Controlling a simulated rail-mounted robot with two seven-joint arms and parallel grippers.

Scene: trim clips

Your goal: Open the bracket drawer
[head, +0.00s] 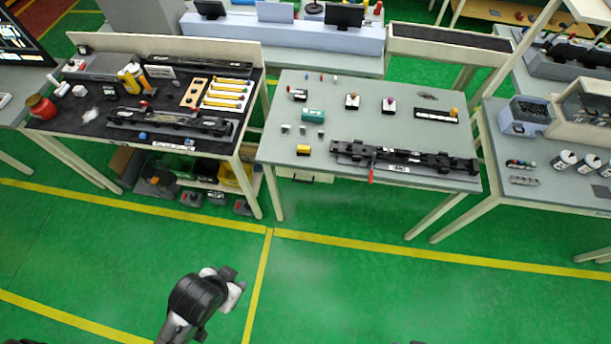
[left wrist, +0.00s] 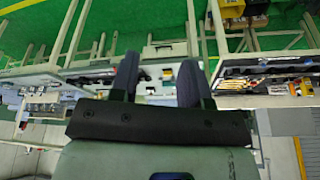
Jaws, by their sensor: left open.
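A pale drawer-like front (head: 305,176) shows under the left part of the middle table (head: 290,110), mostly hidden by the tabletop; I cannot tell for sure that it is the bracket drawer. A pale panel with a dark strip, perhaps the same front, shows in the left wrist view (left wrist: 165,51) beyond the fingers. My left gripper (head: 236,283) is over the green floor in front of the tables, apart from them. In the left wrist view its two dark fingers (left wrist: 158,82) are spread with nothing held. My right gripper is not in view.
The middle table carries a long black trim part (head: 410,158) and several small parts. The left table (head: 75,128) holds tools, with bins (head: 235,172) on a shelf below. A right table (head: 550,180) stands beside it. The floor in front is clear.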

